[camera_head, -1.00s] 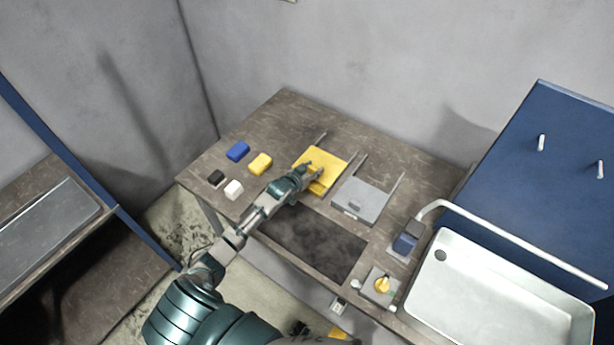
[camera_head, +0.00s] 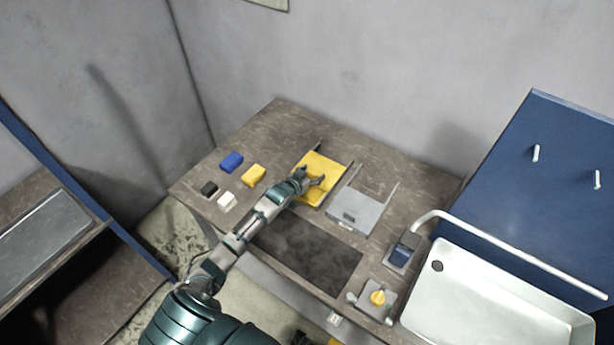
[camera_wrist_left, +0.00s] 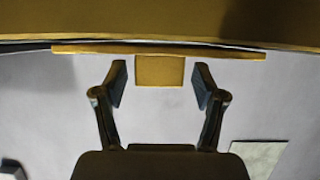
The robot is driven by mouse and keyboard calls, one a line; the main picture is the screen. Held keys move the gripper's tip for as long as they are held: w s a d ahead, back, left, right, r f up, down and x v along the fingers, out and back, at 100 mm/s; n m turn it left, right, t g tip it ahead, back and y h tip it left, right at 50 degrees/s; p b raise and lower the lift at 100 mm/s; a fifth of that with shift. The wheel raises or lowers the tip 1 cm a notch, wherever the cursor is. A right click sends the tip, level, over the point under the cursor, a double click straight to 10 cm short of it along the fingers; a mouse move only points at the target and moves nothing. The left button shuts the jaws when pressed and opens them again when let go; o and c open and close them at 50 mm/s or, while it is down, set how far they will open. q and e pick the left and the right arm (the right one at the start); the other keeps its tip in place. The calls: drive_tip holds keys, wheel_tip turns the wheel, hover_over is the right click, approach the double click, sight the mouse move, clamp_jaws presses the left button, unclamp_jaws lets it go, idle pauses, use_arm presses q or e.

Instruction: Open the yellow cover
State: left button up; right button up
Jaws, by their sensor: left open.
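The yellow cover (camera_head: 325,164) is at the back middle of the worktop, beside a grey cover (camera_head: 361,211). My left gripper (camera_head: 315,183) reaches over the near part of the yellow cover and hides some of it. In the left wrist view the yellow cover (camera_wrist_left: 160,22) fills the top, with a thin lip and a square yellow tab (camera_wrist_left: 159,71) below it. The two fingers stand open on either side of the tab, with a gap on both sides. I cannot tell exactly how far the cover is tilted. My right gripper is not in view.
Blue (camera_head: 231,161), yellow (camera_head: 253,175), black (camera_head: 209,188) and white (camera_head: 227,201) blocks lie to the left. A dark recessed panel (camera_head: 305,252) is in front. A yellow knob (camera_head: 378,297), a blue switch (camera_head: 401,254) and a metal sink (camera_head: 480,300) are on the right.

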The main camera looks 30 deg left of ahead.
use_arm(q)
drive_tip(key=v, duration=1.1)
drive_tip(key=shift+s, duration=0.2)
drive_tip(key=shift+a, duration=0.1)
